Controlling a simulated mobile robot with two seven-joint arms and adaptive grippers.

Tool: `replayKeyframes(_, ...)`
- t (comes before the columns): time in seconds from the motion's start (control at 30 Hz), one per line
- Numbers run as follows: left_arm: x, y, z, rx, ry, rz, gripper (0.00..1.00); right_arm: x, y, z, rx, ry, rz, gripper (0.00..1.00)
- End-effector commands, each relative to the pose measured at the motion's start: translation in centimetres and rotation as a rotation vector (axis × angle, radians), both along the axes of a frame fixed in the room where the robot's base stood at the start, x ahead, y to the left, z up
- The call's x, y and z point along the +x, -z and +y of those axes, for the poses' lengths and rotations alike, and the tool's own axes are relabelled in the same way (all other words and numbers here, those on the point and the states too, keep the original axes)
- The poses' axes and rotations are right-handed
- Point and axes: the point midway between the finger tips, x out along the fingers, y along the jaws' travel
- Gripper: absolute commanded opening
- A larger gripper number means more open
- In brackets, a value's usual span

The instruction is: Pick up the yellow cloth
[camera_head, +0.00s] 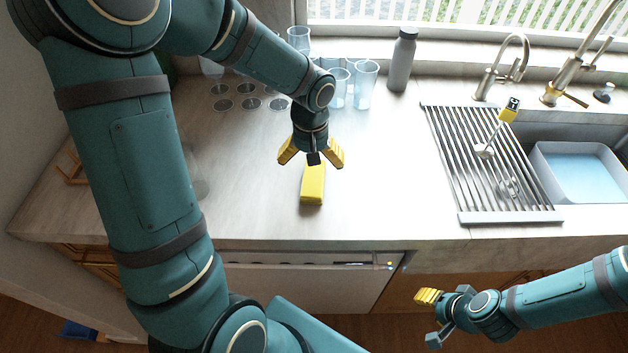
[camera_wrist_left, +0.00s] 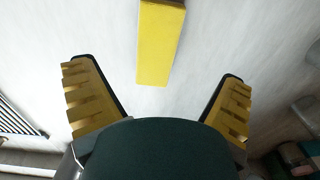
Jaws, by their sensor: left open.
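The yellow cloth (camera_head: 312,186) lies on the pale countertop as a small folded oblong block. In the left wrist view the yellow cloth (camera_wrist_left: 160,42) is at the top middle, beyond the fingertips and between their lines. My left gripper (camera_head: 312,160) is open above the counter at the cloth's far end, with its yellow fingers spread wide. It also shows in the left wrist view (camera_wrist_left: 158,95), with nothing between the fingers. The gripper hides the cloth's far end in the head view.
Several glasses (camera_head: 366,85) and a grey bottle (camera_head: 401,60) stand behind my left gripper. Dark round coasters (camera_head: 249,104) lie at the back left. A drying rack (camera_head: 480,165) and a sink with a basin (camera_head: 578,173) are at right. The counter around the cloth is clear.

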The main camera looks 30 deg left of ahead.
Motion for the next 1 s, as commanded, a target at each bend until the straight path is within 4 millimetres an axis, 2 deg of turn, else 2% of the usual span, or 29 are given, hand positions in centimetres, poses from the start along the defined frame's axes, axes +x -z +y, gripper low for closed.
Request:
replayKeyframes(0.1, 0.0, 1.6, 0.0, -0.001, 0.001, 0.002, 0.96, -0.1, 0.3, 0.0, 0.000, -0.002, 0.002, 0.47)
replayKeyframes(0.33, 0.1, 3.1, 0.0, -0.001, 0.000, 0.003, 0.96, -0.2, 0.5, 0.0, 0.001, -0.004, 0.004, 0.47)
replayKeyframes(0.6, 0.6, 6.8, -0.1, -0.001, 0.000, 0.002, 0.96, -0.3, 1.1, 0.1, 0.002, -0.006, 0.008, 0.47)
replayKeyframes(0.93, 0.6, 7.3, -0.1, -0.001, 0.000, 0.000, 0.96, -0.4, 1.1, 0.1, 0.002, -0.007, 0.009, 0.47)
replayKeyframes(0.97, 0.6, 7.3, -0.1, -0.001, 0.000, 0.000, 0.86, -0.4, 1.1, 0.1, 0.002, -0.007, 0.009, 0.47)
replayKeyframes(1.0, 0.6, 7.3, -0.1, -0.001, 0.000, 0.000, 0.72, -0.4, 1.1, 0.1, 0.002, -0.006, 0.008, 0.47)
